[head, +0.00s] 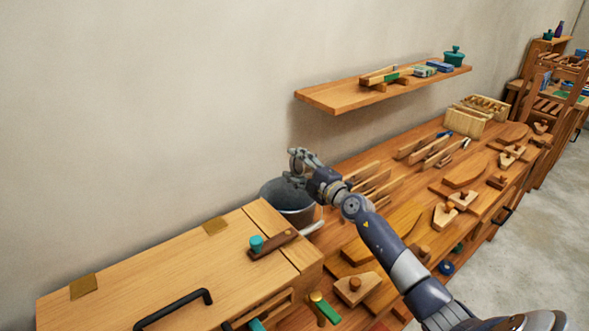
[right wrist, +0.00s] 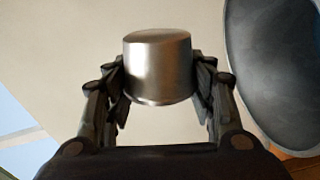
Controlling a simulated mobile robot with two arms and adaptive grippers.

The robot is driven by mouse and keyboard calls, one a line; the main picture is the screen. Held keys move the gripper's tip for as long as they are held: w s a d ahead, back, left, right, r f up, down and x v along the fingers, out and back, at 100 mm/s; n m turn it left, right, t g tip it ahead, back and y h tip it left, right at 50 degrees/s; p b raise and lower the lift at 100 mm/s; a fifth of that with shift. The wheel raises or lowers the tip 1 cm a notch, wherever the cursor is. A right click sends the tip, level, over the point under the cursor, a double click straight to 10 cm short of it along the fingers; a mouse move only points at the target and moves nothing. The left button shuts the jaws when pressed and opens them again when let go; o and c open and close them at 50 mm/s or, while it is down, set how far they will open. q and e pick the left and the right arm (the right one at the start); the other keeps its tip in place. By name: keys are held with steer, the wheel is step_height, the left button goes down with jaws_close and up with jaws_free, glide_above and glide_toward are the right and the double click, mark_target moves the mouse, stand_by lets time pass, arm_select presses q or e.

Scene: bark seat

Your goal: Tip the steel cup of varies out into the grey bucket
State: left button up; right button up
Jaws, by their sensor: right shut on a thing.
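My right gripper (head: 303,165) is above the grey bucket (head: 290,213), near its far rim, in the head view. In the right wrist view my right gripper (right wrist: 160,85) is shut on the steel cup (right wrist: 158,68), one finger on each side. The cup's smooth closed end faces the top of that picture. Its mouth and any contents are hidden. The dark inside of the grey bucket (right wrist: 275,65) shows at the right, apart from the cup. The cup is hard to make out in the head view. My left gripper is not in view.
A wooden chest (head: 150,275) with a black handle stands left of the bucket. The bench (head: 410,215) to the right is crowded with wooden tools. A wall shelf (head: 335,95) hangs above. The plain wall is close behind the bucket.

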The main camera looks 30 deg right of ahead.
steer(key=m, duration=0.1)
steer(key=d+m, duration=0.1)
steer(key=m, duration=0.1)
steer(key=r+m, duration=0.1)
steer(key=shift+w+d+r+m, duration=0.1)
steer(key=shift+d+m, duration=0.2)
steer(key=m, duration=0.1)
steer(key=d+m, duration=0.1)
steer(key=m, duration=0.1)
steer(key=shift+r+m, duration=0.3)
steer(key=shift+r, duration=0.05)
steer(key=m+p, duration=0.2)
steer(key=p, duration=0.1)
steer(key=r+m+p, duration=0.1)
steer(key=m+p, duration=0.1)
steer(key=p, duration=0.2)
steer(key=shift+d+r+m, duration=0.2)
steer(key=shift+m, duration=0.2)
steer(key=shift+d+m+p, duration=0.1)
steer(key=shift+m+p, duration=0.8)
steer(key=shift+p, duration=0.35)
steer(key=shift+f, duration=0.15)
